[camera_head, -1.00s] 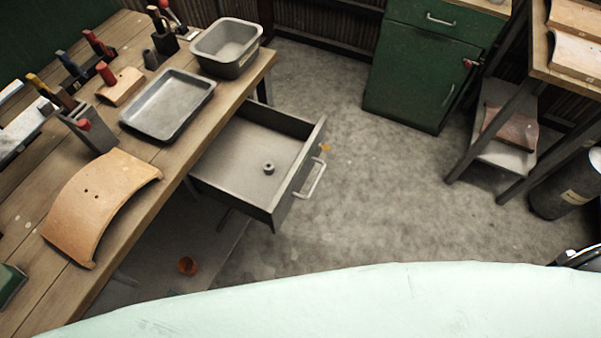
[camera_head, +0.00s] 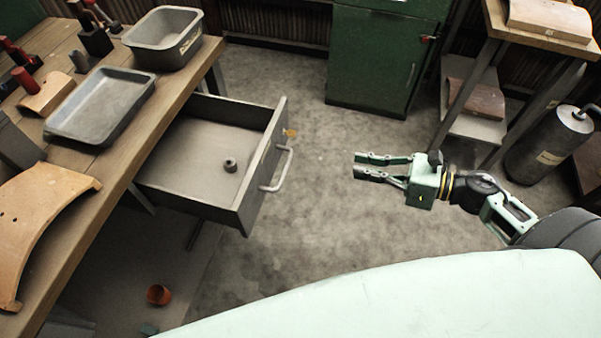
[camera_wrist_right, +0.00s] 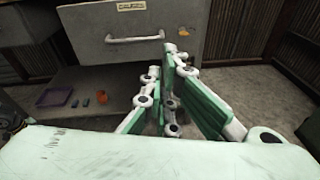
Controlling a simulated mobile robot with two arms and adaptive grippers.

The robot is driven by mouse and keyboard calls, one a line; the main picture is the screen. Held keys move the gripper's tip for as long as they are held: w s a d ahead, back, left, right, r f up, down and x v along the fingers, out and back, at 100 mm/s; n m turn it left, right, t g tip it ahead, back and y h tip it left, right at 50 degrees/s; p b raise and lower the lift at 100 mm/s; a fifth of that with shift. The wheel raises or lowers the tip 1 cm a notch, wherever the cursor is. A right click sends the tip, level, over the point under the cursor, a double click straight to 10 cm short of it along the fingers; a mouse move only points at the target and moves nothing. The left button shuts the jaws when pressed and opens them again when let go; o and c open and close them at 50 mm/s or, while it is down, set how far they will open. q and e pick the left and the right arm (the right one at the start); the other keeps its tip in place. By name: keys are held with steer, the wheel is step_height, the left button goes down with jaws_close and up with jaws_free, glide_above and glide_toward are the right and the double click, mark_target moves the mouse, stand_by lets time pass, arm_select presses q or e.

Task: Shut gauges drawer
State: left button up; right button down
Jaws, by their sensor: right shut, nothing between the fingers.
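The grey drawer (camera_head: 190,202) under the wooden workbench stands pulled out, with a small dark round part (camera_head: 230,165) lying inside it. Its pale bar handle (camera_head: 279,170) is on the front panel. The drawer front (camera_wrist_right: 185,20) and handle (camera_wrist_right: 135,38) also show in the right wrist view, with a yellowish label above the handle. My right gripper (camera_head: 362,166) is to the right of the handle, apart from it, pointing toward the drawer. It is shut and empty. In the right wrist view its fingers (camera_wrist_right: 168,80) overlap the lower drawer front. My left gripper is not in view.
The workbench (camera_head: 100,215) carries a shallow tray (camera_head: 97,140), a deeper tub (camera_head: 163,62) and a curved tan piece (camera_head: 40,215). An orange cup (camera_head: 158,294) is below the bench. A green cabinet (camera_head: 375,65) stands behind. Floor between drawer and gripper is clear.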

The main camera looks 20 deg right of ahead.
steer(key=s+a+r+n+g+y, duration=0.1)
steer(key=a+n, duration=0.1)
steer(key=n, duration=0.1)
steer(key=p, duration=0.3)
glide_toward(288, 164)
steer(key=x, duration=0.6)
steer(key=shift+w+a+f, duration=0.2)
steer(key=shift+w+a, duration=0.05)
steer(key=shift+a, duration=0.15)
steer(key=r+x, duration=0.1)
steer(key=x, duration=0.6)
steer(key=r+b+x, duration=0.1)
steer(key=x, duration=0.7)
steer(key=r+b+x, duration=0.1)
steer(key=r+x, duration=0.1)
steer(key=x, duration=0.6)
steer(key=shift+w+a, duration=0.25)
steer(key=shift+a, duration=0.05)
steer(key=shift+w+a, duration=0.15)
steer(key=shift+r, duration=0.1)
